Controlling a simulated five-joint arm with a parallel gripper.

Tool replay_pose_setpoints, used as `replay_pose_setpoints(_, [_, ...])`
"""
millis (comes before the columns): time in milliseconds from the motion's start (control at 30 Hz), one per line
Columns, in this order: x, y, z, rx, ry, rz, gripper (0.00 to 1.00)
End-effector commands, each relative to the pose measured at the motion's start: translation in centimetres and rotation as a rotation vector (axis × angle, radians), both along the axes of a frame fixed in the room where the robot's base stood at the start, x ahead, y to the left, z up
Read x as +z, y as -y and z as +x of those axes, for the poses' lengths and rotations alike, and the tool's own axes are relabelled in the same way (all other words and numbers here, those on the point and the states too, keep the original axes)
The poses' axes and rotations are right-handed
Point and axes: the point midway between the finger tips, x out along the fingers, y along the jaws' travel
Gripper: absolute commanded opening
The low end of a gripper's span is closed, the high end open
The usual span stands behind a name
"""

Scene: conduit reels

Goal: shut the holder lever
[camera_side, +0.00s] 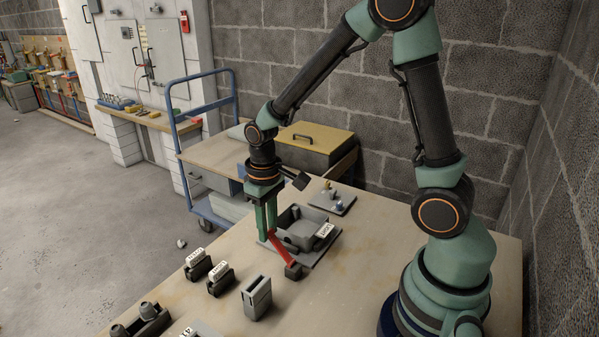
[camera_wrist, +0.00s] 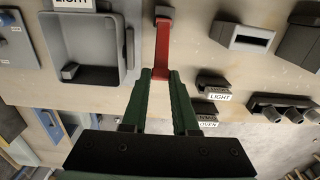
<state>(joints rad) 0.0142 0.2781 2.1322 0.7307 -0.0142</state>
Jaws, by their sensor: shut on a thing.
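A red lever (camera_side: 281,251) sticks out from a small dark block (camera_side: 293,270) at the near corner of the grey holder (camera_side: 318,256). The lever slopes up from the block to my gripper (camera_side: 267,234). In the wrist view the red lever (camera_wrist: 163,40) runs from the block down between the fingers of my gripper (camera_wrist: 160,74), which is shut on it. The fingers hide part of the lever. The grey holder (camera_wrist: 133,45), with a square open box, lies left of the lever in that view. A white label stands at the holder's side.
Two labelled clips (camera_side: 198,263) (camera_side: 220,279) and an upright grey slotted box (camera_side: 257,297) stand near the holder. A small plate with knobs (camera_side: 333,199) lies behind it. A blue trolley (camera_side: 206,155) stands beyond the table. Bare tabletop lies right of the holder.

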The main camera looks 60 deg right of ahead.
Motion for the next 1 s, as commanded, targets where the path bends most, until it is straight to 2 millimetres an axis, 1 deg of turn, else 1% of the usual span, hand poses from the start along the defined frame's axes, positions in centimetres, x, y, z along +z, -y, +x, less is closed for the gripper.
replay_pose_setpoints(633, [-1.6,0.0,1.1,-0.001,-0.001,0.0,0.01])
replay_pose_setpoints(1000, [-2.3,0.1,1.4,-0.001,-0.002,0.0,0.01])
